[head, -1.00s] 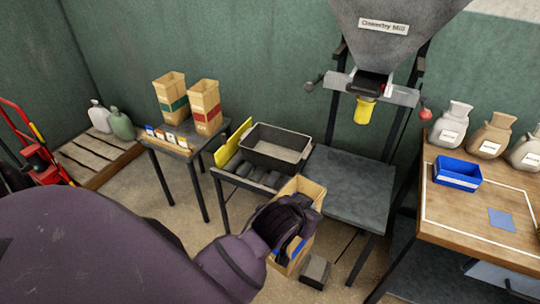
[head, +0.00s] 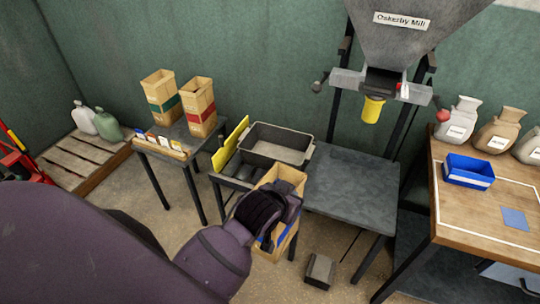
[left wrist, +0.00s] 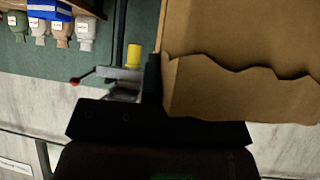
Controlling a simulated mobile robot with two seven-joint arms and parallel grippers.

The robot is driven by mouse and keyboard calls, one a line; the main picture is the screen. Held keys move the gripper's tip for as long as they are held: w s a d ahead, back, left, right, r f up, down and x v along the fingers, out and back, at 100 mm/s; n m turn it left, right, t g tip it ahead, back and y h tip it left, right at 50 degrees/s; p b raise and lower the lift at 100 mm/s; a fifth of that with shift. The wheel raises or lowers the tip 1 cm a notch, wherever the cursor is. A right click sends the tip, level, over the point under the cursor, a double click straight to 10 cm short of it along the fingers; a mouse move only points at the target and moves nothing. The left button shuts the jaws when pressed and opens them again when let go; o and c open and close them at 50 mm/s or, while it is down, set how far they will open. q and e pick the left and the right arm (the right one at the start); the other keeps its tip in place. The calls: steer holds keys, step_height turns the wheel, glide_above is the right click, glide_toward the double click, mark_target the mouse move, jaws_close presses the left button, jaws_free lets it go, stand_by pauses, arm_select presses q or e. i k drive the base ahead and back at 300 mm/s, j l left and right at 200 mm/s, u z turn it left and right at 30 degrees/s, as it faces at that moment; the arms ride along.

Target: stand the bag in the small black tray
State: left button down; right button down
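An open-topped brown paper bag (head: 287,180) with a blue patch is held roughly upright by my left gripper (head: 268,207). The gripper covers much of the bag's left side. In the left wrist view the bag (left wrist: 240,95) fills the upper right beside a dark finger (left wrist: 153,85); the other finger is not clear. The black tray (head: 309,153) stands on the roller table behind the bag, with a pale grey inside and no bag in it. The bag is in front of the table's right end. My right gripper is not in view.
A yellow board (head: 231,143) stands left of the tray. A bare grey table (head: 350,195) is to the right, under the mill (head: 415,40). Two more bags (head: 200,105) stand on the left table. A dark block (head: 320,270) lies on the floor.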

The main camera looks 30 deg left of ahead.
mark_target(276, 150)
steer(key=i+j, duration=0.1)
steer(key=j, duration=0.3)
steer(key=i+j+u, duration=0.1)
steer(key=j, duration=0.25)
steer(key=i+j, duration=0.15)
steer(key=j, duration=0.25)
steer(key=i+j+u, duration=0.1)
steer(key=j, duration=0.3)
steer(key=i+j+u, duration=0.1)
steer(key=j, duration=0.25)
steer(key=i+j, duration=0.15)
steer(key=j, duration=0.2)
